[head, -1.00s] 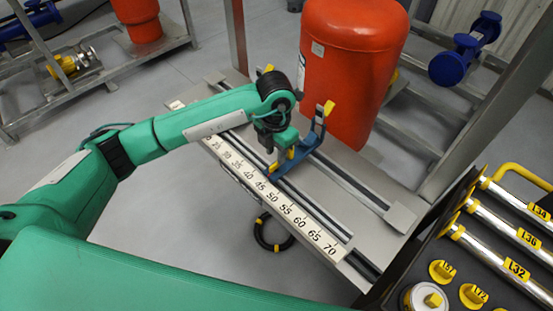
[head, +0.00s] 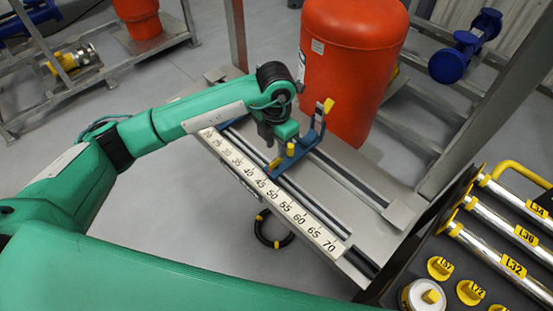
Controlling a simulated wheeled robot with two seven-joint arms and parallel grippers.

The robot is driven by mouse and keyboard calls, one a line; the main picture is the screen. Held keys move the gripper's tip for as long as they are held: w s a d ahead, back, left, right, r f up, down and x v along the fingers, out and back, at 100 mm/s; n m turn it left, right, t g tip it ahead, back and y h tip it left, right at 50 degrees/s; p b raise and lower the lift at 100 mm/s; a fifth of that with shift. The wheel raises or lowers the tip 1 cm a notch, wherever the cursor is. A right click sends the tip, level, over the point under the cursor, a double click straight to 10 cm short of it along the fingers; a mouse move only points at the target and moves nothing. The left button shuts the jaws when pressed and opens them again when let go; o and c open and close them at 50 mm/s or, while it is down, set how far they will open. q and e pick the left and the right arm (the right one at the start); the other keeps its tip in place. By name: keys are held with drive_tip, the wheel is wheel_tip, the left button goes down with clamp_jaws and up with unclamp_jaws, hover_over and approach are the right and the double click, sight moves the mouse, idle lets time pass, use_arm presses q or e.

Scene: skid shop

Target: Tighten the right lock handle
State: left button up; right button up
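A blue bracket (head: 300,150) sits across the rails of the grey bench, beside the number scale. Yellow handles are on it: one upright at its far right end (head: 328,105), one in the middle (head: 290,147) and a small one at its near left end (head: 274,166). I cannot tell which of these is the right lock handle. My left gripper (head: 267,142) points down just left of the middle yellow handle. Its fingertips are small and dark, so neither opening nor contact can be told. My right gripper is out of view.
A red tank (head: 350,70) stands close behind the bracket. The number scale (head: 275,195) runs along the bench's front edge. A dark rack with metal rods (head: 490,250) stands at the right. A black ring (head: 272,230) lies below the bench.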

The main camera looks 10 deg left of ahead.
use_arm(q)
drive_tip(key=m+b, duration=0.4)
drive_tip(key=m, duration=0.1)
drive_tip(key=shift+r, duration=0.1)
drive_tip(key=shift+r+m+b, duration=0.1)
drive_tip(key=shift+m+b, duration=0.5)
drive_tip(key=shift+b, duration=0.05)
drive_tip(key=shift+r+m, duration=0.15)
drive_tip(key=shift+m, duration=0.15)
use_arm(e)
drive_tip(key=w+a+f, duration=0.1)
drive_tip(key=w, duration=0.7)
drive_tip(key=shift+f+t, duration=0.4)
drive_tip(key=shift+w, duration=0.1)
